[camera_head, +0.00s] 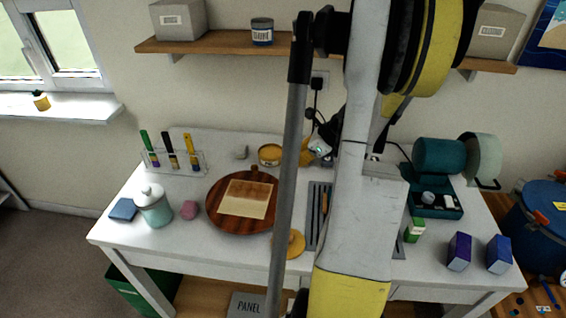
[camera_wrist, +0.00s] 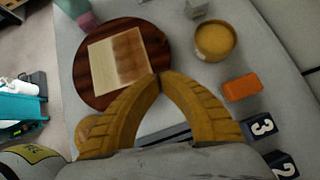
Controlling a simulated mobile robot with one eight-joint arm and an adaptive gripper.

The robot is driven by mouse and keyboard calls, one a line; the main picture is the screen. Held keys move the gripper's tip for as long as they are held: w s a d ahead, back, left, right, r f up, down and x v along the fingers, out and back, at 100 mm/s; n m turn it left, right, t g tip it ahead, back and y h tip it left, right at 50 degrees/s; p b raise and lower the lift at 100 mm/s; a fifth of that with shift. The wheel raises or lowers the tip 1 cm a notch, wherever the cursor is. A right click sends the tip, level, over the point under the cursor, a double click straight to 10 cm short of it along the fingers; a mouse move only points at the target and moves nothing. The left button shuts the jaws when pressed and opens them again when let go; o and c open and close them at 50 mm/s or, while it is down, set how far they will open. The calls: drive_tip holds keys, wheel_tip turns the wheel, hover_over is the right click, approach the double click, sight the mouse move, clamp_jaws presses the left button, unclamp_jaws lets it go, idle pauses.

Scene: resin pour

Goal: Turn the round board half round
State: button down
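The round board (camera_head: 222,218) is dark red-brown wood and lies flat on the white table. A square panel (camera_head: 247,198), part pale and part brown, lies on it. A short dark handle (camera_head: 258,173) sticks out at the board's back edge. In the wrist view the board (camera_wrist: 88,88) and panel (camera_wrist: 118,62) are seen from above. My gripper (camera_wrist: 160,76) has two yellow fingers whose tips meet over the board's near-right edge in that view. Nothing shows between them; I cannot tell whether they touch the board. In the head view my arm hides most of the gripper.
A yellow tin (camera_wrist: 214,40) and an orange block (camera_wrist: 243,87) are right of the board in the wrist view. A pink block (camera_head: 189,210) and a lidded pot (camera_head: 153,206) stand left of it. A yellow disc (camera_head: 290,244) lies near its front right.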

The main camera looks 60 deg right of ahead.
drive_tip(key=b+x, duration=0.2)
drive_tip(key=x, duration=0.5)
drive_tip(key=shift+w+a+f, duration=0.1)
drive_tip(key=shift+w+f, duration=0.05)
drive_tip(key=shift+f, duration=0.2)
drive_tip(key=w, duration=0.1)
drive_tip(key=w+b, duration=0.1)
drive_tip(key=w+a, duration=0.1)
drive_tip(key=shift+w+f, duration=0.1)
drive_tip(key=shift+f, duration=0.25)
drive_tip(key=shift+w, duration=0.45)
drive_tip(key=shift+w+a+b, duration=0.2)
drive_tip(key=shift+w+b, duration=0.15)
drive_tip(key=shift+w, duration=0.35)
drive_tip(key=shift+s, duration=0.1)
